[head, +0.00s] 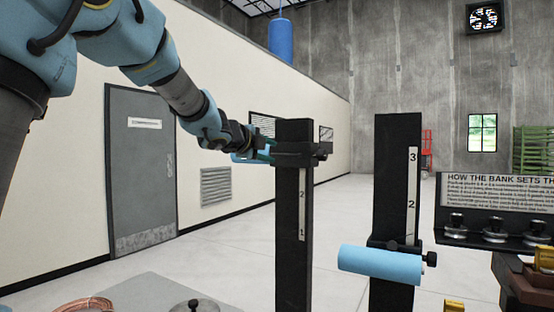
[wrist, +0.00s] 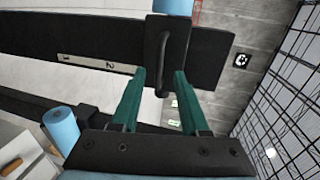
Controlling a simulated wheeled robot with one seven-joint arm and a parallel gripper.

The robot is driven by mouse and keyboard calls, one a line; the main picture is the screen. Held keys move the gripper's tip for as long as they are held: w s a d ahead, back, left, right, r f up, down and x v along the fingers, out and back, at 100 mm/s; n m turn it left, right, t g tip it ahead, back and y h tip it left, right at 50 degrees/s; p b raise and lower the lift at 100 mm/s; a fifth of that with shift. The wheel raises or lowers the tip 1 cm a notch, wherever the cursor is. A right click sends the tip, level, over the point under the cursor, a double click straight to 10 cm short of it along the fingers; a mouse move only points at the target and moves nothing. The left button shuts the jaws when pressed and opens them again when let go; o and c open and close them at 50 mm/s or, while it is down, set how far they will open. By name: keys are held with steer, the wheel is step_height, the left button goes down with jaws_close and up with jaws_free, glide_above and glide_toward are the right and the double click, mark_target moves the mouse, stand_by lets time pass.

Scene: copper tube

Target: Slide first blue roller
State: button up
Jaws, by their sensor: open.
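Two black posts with number scales stand before me. The nearer left post (head: 294,210) carries a black slider bracket (head: 298,152) near its top, above the 2. My gripper (head: 266,152) is at the left side of this bracket. In the wrist view, my green fingers (wrist: 160,76) are open, one on each side of the black bracket (wrist: 163,45). Contact cannot be told. A blue roller end (wrist: 172,6) shows at the top edge there. The right post (head: 397,170) carries a light-blue roller (head: 380,264), below its 2.
A dark rack with several metal weights (head: 494,230) stands right of the right post, under a text sign (head: 500,188). A copper coil (head: 85,306) and a grey surface (head: 150,290) lie at the lower left. Open floor shows between the posts.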

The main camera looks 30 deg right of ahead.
steer(key=v, duration=0.3)
steer(key=shift+s+a+r, duration=0.1)
steer(key=shift+s+a, duration=0.05)
steer(key=shift+a, duration=0.15)
steer(key=w+a+f+n+t+y, duration=0.1)
steer(key=w+a+f+n+y, duration=0.3)
steer(key=a+f+n, duration=0.55)
steer(key=w+a+f+n+t+y, duration=0.15)
steer(key=a+f+n+y, duration=0.4)
steer(key=a+f, duration=0.7)
steer(key=s+a+f+n+g+y, duration=0.2)
steer(key=s+a+f+n, duration=0.2)
steer(key=a, duration=0.4)
steer(key=s+a+f+n+g+y, duration=0.1)
steer(key=s+a+f+n+g, duration=0.2)
steer(key=a, duration=0.4)
steer(key=s+a+f+n+g, duration=0.1)
steer(key=s+a+f+n, duration=0.2)
steer(key=s, duration=0.3)
steer(key=s+a+f+n+g, duration=0.2)
steer(key=s+a+f+n, duration=0.1)
steer(key=s, duration=0.3)
steer(key=shift+s+f+n+y, duration=0.25)
steer(key=shift+f+n+y, duration=0.15)
steer(key=shift+n+y, duration=0.1)
